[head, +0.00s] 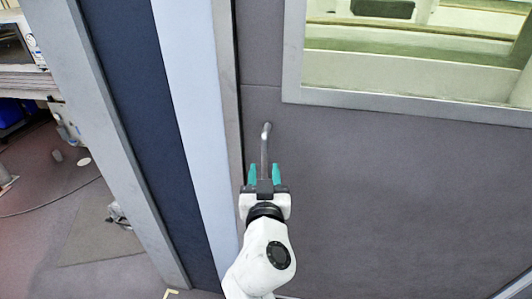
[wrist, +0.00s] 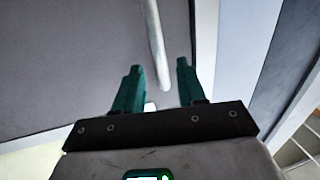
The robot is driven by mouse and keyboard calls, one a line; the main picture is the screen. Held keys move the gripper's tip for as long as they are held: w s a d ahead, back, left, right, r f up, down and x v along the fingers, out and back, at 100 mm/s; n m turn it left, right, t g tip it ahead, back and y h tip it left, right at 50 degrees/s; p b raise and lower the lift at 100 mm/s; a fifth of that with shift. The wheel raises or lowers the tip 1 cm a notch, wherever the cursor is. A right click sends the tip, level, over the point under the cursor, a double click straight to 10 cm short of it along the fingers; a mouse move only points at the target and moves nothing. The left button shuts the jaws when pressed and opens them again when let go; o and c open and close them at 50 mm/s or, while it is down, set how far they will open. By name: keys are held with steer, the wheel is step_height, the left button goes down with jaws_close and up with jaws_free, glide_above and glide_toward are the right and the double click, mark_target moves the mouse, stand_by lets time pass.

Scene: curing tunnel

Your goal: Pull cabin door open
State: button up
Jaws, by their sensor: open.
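The cabin door (head: 390,190) is a grey panel with a pale-framed window in its upper part, and it looks shut against its frame. Its handle (head: 265,140) is a thin upright metal bar near the door's left edge in the head view. My gripper (head: 264,170) is at the lower part of the handle, with its two teal fingers apart. In the wrist view the handle (wrist: 156,45) runs down to between the open fingertips of my gripper (wrist: 160,68). I cannot tell whether either finger touches the bar. The handle's lower end is hidden in the head view.
The door window (head: 410,60) shows pale and green surfaces behind it. A white post (head: 195,110) and a dark blue panel (head: 125,110) stand left of the door. At the far left are a bench (head: 25,83) with equipment and a cable on the floor.

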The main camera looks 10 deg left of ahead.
mark_target(264, 159)
steer(key=w, duration=0.4)
steer(key=w+a, duration=0.1)
steer(key=w, duration=0.1)
steer(key=shift+w, duration=0.25)
jaws_close()
stand_by(0.4)
